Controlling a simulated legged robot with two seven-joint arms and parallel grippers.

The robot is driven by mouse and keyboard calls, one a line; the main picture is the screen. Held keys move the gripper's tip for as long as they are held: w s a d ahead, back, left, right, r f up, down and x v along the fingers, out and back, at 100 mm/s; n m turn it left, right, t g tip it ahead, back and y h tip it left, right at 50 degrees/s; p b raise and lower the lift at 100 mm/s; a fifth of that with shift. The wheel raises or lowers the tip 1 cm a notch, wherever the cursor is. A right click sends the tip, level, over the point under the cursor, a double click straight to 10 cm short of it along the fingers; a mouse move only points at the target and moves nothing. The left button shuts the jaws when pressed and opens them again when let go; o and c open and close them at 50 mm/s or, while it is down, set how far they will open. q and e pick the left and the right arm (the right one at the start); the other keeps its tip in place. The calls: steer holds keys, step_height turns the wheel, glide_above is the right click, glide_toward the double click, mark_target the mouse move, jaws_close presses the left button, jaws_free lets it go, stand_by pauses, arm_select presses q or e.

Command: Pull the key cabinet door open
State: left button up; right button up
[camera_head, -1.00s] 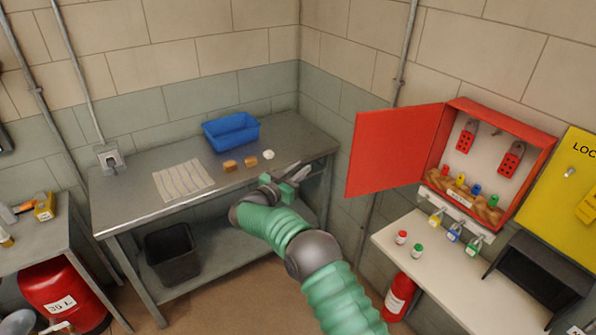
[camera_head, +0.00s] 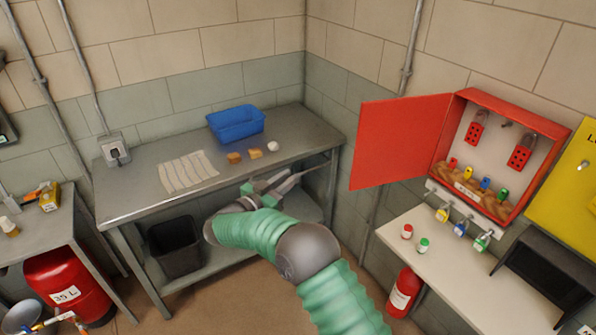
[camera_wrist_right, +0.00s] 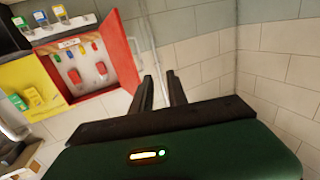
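The red key cabinet (camera_head: 521,205) hangs on the right wall. Its red door (camera_head: 402,143) stands wide open, swung out to the left, with padlocks and colored tags showing inside. The wrist view shows the cabinet (camera_wrist_right: 70,68) upside down, with its door (camera_wrist_right: 121,52) left of my fingers. My right gripper (camera_head: 300,182) is by the front right edge of the metal table, left of and apart from the door. Its two fingers (camera_wrist_right: 160,92) are spread with nothing between them, so it is open. My left gripper is not in view.
The metal table (camera_head: 150,195) holds a blue bin (camera_head: 236,124), a cloth (camera_head: 187,172) and small blocks. A white shelf (camera_head: 455,265) with two small jars is below the cabinet. A fire extinguisher (camera_head: 403,293) stands under it. A yellow lockout board (camera_head: 567,190) is beside the cabinet.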

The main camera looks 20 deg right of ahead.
steer(key=a+n+t+y, duration=0.6)
steer(key=a+n+y, duration=0.35)
steer(key=y, duration=0.35)
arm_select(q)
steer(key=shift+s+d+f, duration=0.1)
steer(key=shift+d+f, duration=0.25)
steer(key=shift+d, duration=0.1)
arm_select(e)
steer(key=s+d+f+n+g+y, duration=0.1)
steer(key=s+f+g, duration=0.3)
steer(key=s, duration=0.7)
steer(key=s+d+f+n+g, duration=0.1)
steer(key=s+f+g, duration=0.2)
steer(key=s, duration=0.9)
steer(key=s+d+f+n+g+y, duration=0.1)
steer(key=s+d+f+g, duration=0.1)
steer(key=s+f+g, duration=0.2)
steer(key=s+f, duration=0.3)
steer(key=s, duration=0.4)
steer(key=shift+s+f+g+y, duration=0.2)
steer(key=shift+f+g+y, duration=0.05)
steer(key=shift+g+y, duration=0.05)
